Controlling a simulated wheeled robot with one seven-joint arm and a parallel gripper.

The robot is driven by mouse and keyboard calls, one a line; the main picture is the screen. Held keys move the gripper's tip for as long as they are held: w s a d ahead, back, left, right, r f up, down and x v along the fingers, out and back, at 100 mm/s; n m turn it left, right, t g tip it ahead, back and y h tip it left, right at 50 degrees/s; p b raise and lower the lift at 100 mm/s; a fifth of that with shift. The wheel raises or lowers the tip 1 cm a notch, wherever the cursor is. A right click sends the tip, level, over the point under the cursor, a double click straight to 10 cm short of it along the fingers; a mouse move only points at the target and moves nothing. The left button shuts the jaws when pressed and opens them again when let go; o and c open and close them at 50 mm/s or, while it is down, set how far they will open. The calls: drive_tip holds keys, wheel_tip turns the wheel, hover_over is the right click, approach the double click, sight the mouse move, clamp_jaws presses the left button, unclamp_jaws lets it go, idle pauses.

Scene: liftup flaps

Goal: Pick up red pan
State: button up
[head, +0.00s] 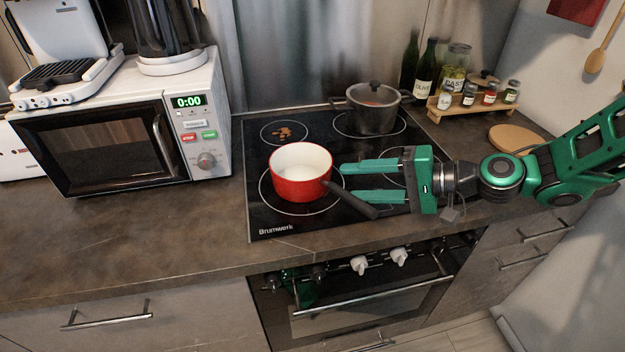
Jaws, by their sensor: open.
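The red pan (298,190) stands upright on the front left ring of the black cooktop (262,226). It has a pale inside that looks empty. Its black handle (352,202) points to the lower right. My gripper (348,182) reaches in from the right with its green fingers spread open, pointing left toward the pan. The fingertips are close to the pan's right side. The handle passes near the lower finger, and I cannot tell whether they touch. Nothing is between the fingers that I can make out.
A dark lidded pot (374,112) stands on the back right ring. A microwave (130,135) stands left of the cooktop. Bottles (426,72) and a spice rack (472,110) are at the back right, with a round wooden board (514,138) nearby. The counter (140,235) before the microwave is clear.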

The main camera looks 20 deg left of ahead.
sight(324, 187)
drive_tip(key=shift+x, duration=3.2)
drive_tip(key=shift+s+r, duration=0.1)
drive_tip(key=shift+r, duration=0.05)
drive_tip(key=shift+c, duration=0.2)
clamp_jaws()
